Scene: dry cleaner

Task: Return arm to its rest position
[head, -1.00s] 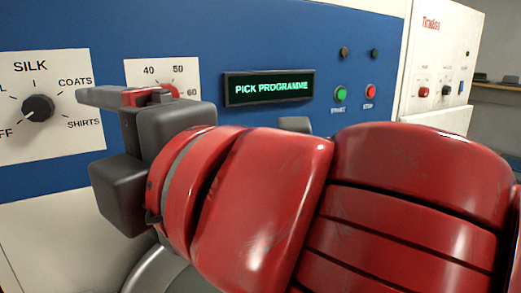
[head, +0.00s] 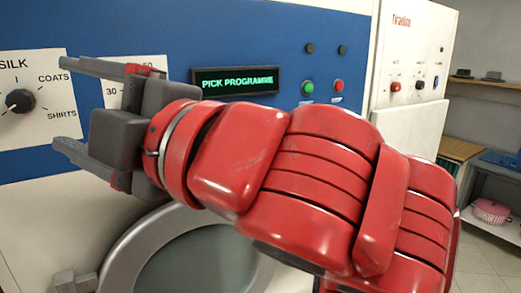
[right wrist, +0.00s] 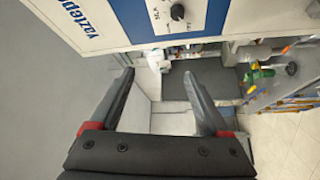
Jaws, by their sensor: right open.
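My right arm (head: 330,170), red and segmented, reaches across the front of the machine from the right in the head view. My right gripper (head: 62,104) is at the left, open and empty, its two dark grey fingers wide apart. It is in front of the dial panels, apart from the knob as far as I can tell. In the right wrist view the open gripper (right wrist: 159,75) has nothing between its fingers. My left gripper is not in view.
The blue machine front has a dial knob (head: 20,100), a display (head: 236,81) reading PICK PROGRAMME, a green button (head: 307,88) and a red button (head: 338,86). A round door (head: 190,260) is below. Shelves with a pink basket (head: 490,211) stand at the right.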

